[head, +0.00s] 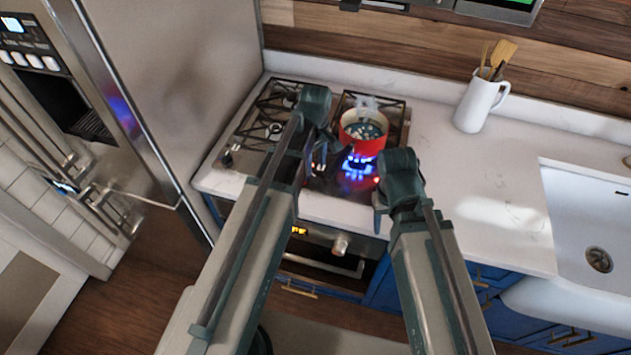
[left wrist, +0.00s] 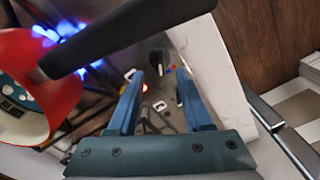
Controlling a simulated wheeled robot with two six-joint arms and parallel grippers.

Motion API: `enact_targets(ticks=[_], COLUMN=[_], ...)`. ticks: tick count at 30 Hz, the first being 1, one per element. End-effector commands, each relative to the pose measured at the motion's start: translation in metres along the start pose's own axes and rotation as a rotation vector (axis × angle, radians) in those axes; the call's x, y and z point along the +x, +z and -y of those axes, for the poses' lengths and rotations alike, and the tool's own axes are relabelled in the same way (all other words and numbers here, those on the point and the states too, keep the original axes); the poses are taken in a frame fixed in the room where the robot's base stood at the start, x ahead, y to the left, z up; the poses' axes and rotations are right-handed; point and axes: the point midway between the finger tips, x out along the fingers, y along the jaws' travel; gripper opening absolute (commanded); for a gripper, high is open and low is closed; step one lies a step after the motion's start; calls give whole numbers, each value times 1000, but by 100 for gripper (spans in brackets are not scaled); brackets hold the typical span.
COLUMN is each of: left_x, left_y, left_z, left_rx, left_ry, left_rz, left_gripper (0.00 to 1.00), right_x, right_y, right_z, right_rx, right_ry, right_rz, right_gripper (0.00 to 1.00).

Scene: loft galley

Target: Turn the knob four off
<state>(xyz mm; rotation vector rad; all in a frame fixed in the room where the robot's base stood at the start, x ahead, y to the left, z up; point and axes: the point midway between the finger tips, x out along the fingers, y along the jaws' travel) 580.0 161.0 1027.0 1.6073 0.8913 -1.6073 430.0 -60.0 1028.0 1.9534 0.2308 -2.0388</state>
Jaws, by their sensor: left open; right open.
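Blue flames (head: 357,170) burn at the right front, below a red pot (head: 352,134). The pot's black handle points towards my left gripper (head: 320,163) and crosses the left wrist view (left wrist: 130,32). My left gripper is low over the cooktop front, its fingers apart (left wrist: 160,92). Small white marks and a red light (left wrist: 145,88) show between the fingers. My arm hides part of the front, so I cannot tell which knob is four. My right gripper (head: 380,208) is open by the counter's front edge, right of the flames.
The red pot (left wrist: 62,98) and flames (left wrist: 70,38) are close to the left gripper. An oven knob (head: 340,245) is on the front below. A white jug (head: 476,105) and sink (head: 590,220) are to the right, with clear counter (head: 450,160) between.

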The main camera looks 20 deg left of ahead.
Motion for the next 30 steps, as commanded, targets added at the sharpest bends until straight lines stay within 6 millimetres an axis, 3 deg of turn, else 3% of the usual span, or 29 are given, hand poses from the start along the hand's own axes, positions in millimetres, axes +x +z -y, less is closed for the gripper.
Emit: enact_targets(ticks=[1, 9, 21, 23, 30], left_x=[15, 48, 52, 52, 52], left_y=[0, 0, 0, 0, 0], left_z=[0, 0, 0, 0, 0], left_rx=[0, 0, 0, 0, 0], left_ry=[0, 0, 0, 0, 0], left_rz=[0, 0, 0, 0, 0], left_gripper=[50, 50, 50, 43, 0], right_x=[15, 47, 52, 52, 52], right_y=[-1, -3, -3, -3, -3], right_z=[2, 5, 5, 5, 5], right_rx=[0, 2, 2, 2, 2], right_ry=[0, 0, 0, 0, 0], right_rz=[0, 0, 0, 0, 0], right_gripper=[50, 50, 50, 50, 50])
